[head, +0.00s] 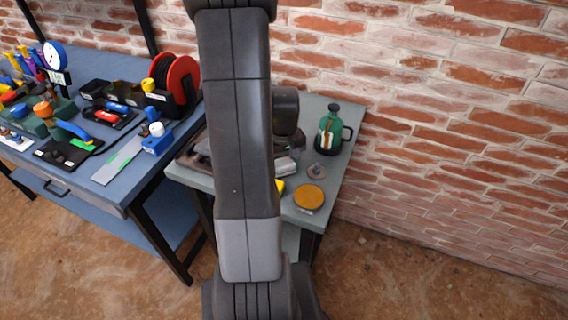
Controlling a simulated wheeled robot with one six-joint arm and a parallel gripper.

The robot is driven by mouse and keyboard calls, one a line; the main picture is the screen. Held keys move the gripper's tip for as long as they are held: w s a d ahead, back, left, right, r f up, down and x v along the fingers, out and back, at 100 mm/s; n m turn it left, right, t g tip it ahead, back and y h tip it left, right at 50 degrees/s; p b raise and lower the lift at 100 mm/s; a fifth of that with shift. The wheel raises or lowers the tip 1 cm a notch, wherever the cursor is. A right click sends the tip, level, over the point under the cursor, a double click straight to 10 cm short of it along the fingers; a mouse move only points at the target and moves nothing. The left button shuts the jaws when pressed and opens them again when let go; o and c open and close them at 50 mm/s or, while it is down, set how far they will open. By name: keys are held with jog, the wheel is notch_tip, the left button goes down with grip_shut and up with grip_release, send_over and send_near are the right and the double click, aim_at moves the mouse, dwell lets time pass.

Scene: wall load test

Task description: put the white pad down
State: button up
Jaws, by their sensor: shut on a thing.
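My own arm stands upright through the middle of the head view and covers much of the scene behind it. A dark wrist part of it shows just right of the column, above the small grey table (335,178). The jaws of my gripper are hidden behind the arm. I cannot make out the white pad for certain. A pale grey block (285,166) shows at the arm's right edge over the small table, and I cannot tell what it is.
On the small table are a green bottle-like can (329,130), a round orange-yellow disc (309,196) and a small grey ring piece (317,171). A blue workbench (150,185) full of tools and a red reel (180,78) stands left. A brick wall (450,130) rises behind.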

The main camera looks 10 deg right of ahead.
aim_at(284, 162)
jog(key=shift+f, duration=0.1)
jog(key=shift+f, duration=0.15)
jog(key=o, duration=0.8)
jog(key=shift+c, duration=0.2)
jog(key=shift+o, duration=1.3)
jog(key=shift+s, duration=0.1)
jog(key=shift+a+r, duration=0.15)
jog(key=shift+r, duration=0.4)
notch_tip(284, 162, up, 11)
jog(key=shift+r+p, duration=0.2)
jog(key=shift+p, duration=0.2)
jog(key=shift+f, duration=0.1)
